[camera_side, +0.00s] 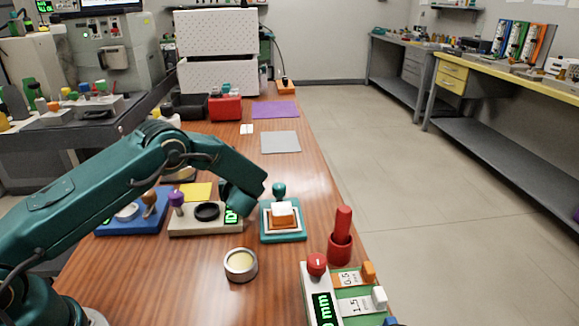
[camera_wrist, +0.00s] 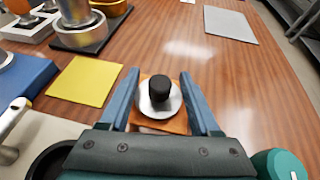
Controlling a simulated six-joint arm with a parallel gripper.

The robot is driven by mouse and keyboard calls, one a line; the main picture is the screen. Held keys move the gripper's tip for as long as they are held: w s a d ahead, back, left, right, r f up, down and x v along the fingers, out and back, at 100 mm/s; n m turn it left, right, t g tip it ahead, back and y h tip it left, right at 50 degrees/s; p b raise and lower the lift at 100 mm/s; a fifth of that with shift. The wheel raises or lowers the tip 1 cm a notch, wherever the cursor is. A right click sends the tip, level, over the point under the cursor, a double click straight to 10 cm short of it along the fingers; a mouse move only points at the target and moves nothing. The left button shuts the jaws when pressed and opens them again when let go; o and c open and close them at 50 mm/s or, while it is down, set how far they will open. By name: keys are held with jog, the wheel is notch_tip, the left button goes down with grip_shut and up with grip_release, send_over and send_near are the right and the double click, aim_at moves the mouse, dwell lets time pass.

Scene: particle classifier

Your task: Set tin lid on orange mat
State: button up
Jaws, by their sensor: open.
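The tin lid (camera_wrist: 160,98) is a silver disc with a black knob, in the middle of the wrist view. It appears to lie on the orange mat (camera_wrist: 178,126), whose edges show around it. My gripper (camera_wrist: 159,76) is open, with one blue finger on each side of the lid and knob. Whether a finger touches the lid I cannot tell. In the side view my gripper (camera_side: 243,205) points down over the table and hides the lid and the orange mat. An open tin (camera_side: 240,264) with pale yellow contents stands nearer the camera.
A yellow mat (camera_wrist: 86,81) lies left of the fingers, and a grey mat (camera_side: 280,142) lies farther off. A teal stand (camera_side: 282,233) with a teal knob is close on the right. A grey device (camera_side: 204,218) and a blue one stand left. Bare wood lies beyond the fingers.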

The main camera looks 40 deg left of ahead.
jog(key=v, duration=1)
jog(key=shift+s+d, duration=0.15)
jog(key=shift+d, duration=0.15)
jog(key=shift+s+d+r, duration=0.35)
jog(key=shift+s, duration=0.05)
jog(key=s+r+n+g+h, duration=0.2)
jog(key=s+r+n, duration=0.1)
jog(key=s+n, duration=0.4)
jog(key=s+r+n+g+h, duration=0.2)
jog(key=s+r+n+g, duration=0.15)
jog(key=s+n, duration=0.35)
jog(key=s+d+r+n+t+h, duration=0.3)
jog(key=s+d+n+h, duration=0.3)
jog(key=n, duration=0.5)
jog(key=s+d, duration=0.2)
jog(key=shift+s+d+r+h, duration=0.3)
jog(key=shift+s+r+h, duration=0.05)
jog(key=shift+s+h, duration=0.05)
